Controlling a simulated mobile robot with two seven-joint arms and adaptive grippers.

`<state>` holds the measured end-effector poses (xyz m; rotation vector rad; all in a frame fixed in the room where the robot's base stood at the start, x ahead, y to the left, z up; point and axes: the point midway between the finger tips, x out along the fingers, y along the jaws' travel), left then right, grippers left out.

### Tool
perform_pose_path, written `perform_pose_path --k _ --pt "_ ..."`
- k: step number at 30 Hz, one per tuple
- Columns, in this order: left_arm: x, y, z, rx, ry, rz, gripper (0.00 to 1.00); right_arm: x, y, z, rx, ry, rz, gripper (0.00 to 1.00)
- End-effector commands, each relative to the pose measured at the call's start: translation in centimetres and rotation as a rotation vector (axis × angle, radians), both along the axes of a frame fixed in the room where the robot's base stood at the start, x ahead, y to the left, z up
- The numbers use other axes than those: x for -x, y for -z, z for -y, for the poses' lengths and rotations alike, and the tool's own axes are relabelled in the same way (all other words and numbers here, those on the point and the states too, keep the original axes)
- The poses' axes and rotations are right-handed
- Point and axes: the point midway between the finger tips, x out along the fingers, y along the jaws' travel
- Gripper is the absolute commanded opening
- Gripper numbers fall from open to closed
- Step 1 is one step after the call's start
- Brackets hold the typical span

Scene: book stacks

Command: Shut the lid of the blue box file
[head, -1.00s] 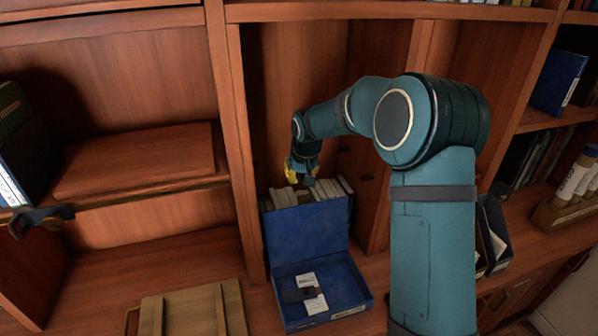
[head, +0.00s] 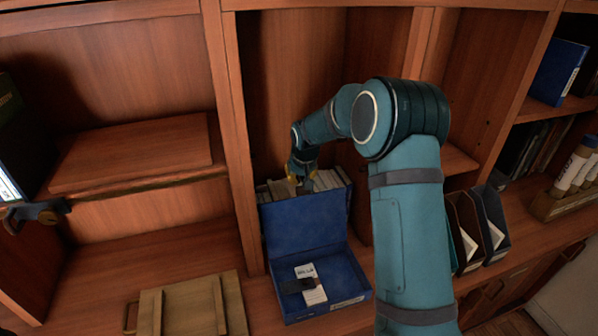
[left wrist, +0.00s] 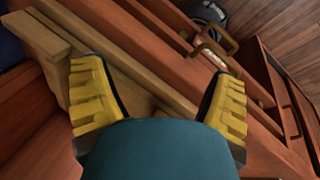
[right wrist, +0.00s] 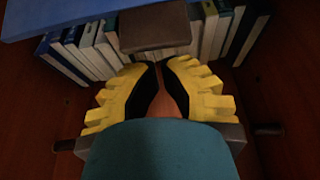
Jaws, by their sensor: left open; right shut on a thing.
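The blue box file (head: 332,284) stands on the shelf with its lid (head: 303,222) open and upright at the back. A white card with a dark band (head: 311,284) lies inside. My right gripper (head: 300,186) is behind the lid's top edge, pointing down. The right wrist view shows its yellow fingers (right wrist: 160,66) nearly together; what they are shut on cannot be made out. A brown block (right wrist: 154,27) is just beyond the fingertips, and the lid's blue edge (right wrist: 60,16) is past it.
Several pale books (right wrist: 95,45) stand behind the lid. A wooden crate (head: 190,306) is left of the box file. File holders (head: 478,228) stand right of my right arm. Shelf uprights (head: 240,150) bound the bay. The shelf at left (head: 165,251) has free room.

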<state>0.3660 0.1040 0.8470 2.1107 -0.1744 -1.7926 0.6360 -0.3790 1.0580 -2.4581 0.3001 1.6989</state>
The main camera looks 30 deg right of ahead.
Motion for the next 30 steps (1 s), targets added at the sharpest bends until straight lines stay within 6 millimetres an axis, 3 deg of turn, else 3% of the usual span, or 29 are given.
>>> perform_pose_path --k 9,23,30 --pt "0.0 -0.2 0.0 0.001 0.000 0.000 0.86 2.0 -0.6 -0.5 0.000 0.000 -0.001 0.00" --pt "0.0 0.0 0.0 0.000 0.000 0.000 0.86 2.0 -0.6 -0.4 0.001 0.000 0.004 0.00" --pt "0.0 1.4 0.0 -0.002 0.000 -0.001 0.86 2.1 -0.8 0.5 0.012 0.001 0.046 0.00"
